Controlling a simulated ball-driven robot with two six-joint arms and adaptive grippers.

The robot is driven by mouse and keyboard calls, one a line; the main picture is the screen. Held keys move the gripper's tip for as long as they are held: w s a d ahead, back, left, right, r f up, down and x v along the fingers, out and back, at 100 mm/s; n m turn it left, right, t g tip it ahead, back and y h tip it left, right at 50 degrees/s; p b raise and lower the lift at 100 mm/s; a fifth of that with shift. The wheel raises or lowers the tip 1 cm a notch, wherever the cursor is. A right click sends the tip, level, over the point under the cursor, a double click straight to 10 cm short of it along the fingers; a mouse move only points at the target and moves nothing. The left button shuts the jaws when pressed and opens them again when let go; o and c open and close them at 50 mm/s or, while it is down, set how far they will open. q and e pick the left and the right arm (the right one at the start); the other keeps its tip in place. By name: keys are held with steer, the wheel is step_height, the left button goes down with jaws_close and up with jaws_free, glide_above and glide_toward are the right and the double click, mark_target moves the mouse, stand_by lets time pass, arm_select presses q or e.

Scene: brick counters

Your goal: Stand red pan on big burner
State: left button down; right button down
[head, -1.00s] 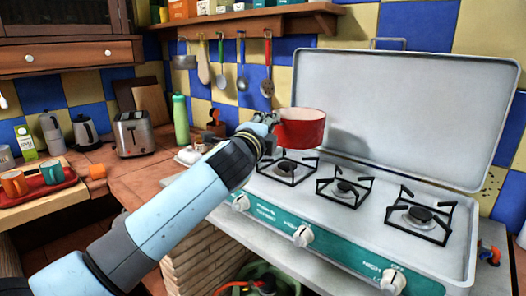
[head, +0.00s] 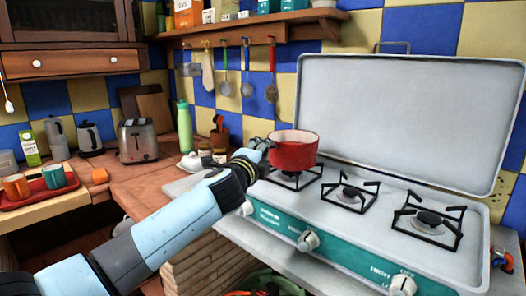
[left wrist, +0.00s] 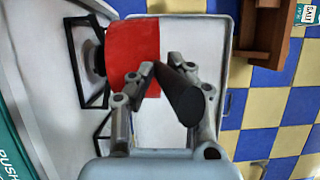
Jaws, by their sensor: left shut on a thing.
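The red pan (head: 293,154) is upright over the left burner (head: 290,181) of the stove, close above its grate; I cannot tell whether it touches. My left gripper (head: 259,147) is shut on the pan's black handle (left wrist: 181,96), left of the pan. In the left wrist view the red pan (left wrist: 132,52) partly covers a burner grate (left wrist: 88,60). The middle burner (head: 347,195) looks smaller, and the right burner (head: 430,221) looks larger and is nearer; both are empty. My right gripper is not in view.
The raised stove lid (head: 400,120) stands behind the burners. Knobs (head: 308,241) line the front panel. A green bottle (head: 184,127), jars (head: 205,150) and a toaster (head: 138,140) stand to the left. Utensils (head: 247,80) hang behind.

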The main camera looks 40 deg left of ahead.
arm_select(q)
steer(key=shift+f, duration=0.1)
steer(key=c, duration=1.7)
jaws_free()
steer(key=shift+f, duration=0.15)
steer(key=o, duration=0.4)
steer(key=shift+r, duration=0.35)
steer(key=v, duration=1.2)
steer(key=shift+b, duration=0.4)
